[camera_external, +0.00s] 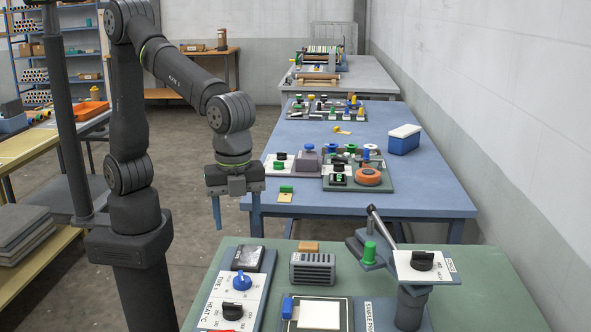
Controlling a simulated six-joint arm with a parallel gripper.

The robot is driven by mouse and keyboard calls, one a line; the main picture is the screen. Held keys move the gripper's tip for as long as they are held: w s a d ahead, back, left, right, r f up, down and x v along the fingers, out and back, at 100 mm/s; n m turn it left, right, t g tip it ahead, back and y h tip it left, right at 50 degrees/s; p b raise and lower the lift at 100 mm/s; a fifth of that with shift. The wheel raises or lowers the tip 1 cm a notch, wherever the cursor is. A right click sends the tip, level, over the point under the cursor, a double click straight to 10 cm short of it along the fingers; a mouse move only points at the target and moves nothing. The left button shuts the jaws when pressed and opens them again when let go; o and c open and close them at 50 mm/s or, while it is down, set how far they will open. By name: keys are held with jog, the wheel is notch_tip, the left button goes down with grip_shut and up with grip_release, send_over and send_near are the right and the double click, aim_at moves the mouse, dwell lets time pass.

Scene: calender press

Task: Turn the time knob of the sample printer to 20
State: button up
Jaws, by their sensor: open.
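A white control panel (255,303) stands at the left of the green table in front. A blue knob (242,281) sits on it beside lettering that seems to read TIME. A black knob (232,311) sits nearer the camera, beside HEAT lettering. The dial numbers are too small to read, so I cannot tell the blue knob's setting. The sample printer (368,317) shows its label at the bottom edge. My gripper (237,228) is open and empty, fingers pointing down. In the picture it is above the blue knob, and it is apart from the panel.
A grey ribbed box (312,269) stands right of the panel. Further right are a raised white plate with a black knob (422,260), a green knob (369,251) and a slanted lever (381,223). A blue table (420,187) with several fixtures stands behind.

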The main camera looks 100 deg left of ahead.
aim_at(241, 275)
notch_tip(241, 275, down, 14)
jog(key=shift+r, duration=0.2)
jog(key=shift+c, duration=0.2)
jog(key=c, duration=0.9)
